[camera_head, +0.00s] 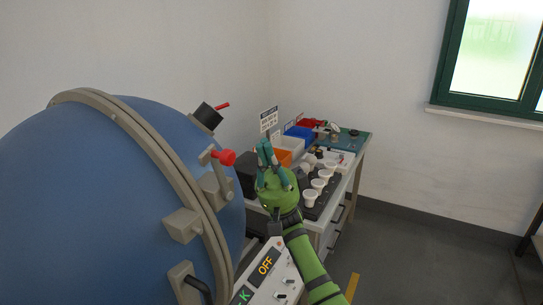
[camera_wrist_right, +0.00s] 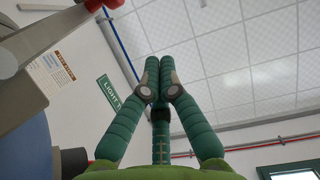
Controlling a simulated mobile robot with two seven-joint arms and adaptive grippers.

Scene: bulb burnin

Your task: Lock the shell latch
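The large blue round shell (camera_head: 90,200) fills the left of the head view, with a grey rim band (camera_head: 150,140) around it. The shell latch (camera_head: 217,178) is a grey lever with a red knob, standing out from the band's right side. My right gripper (camera_head: 266,150) is green, points up and stands to the right of the latch, apart from it. Its fingers (camera_wrist_right: 165,68) are together with nothing visible between them. In the right wrist view a red part and grey metal (camera_wrist_right: 28,45) show at upper left. My left gripper is not in view.
A control panel (camera_head: 265,266) reading OFF stands below my right arm.

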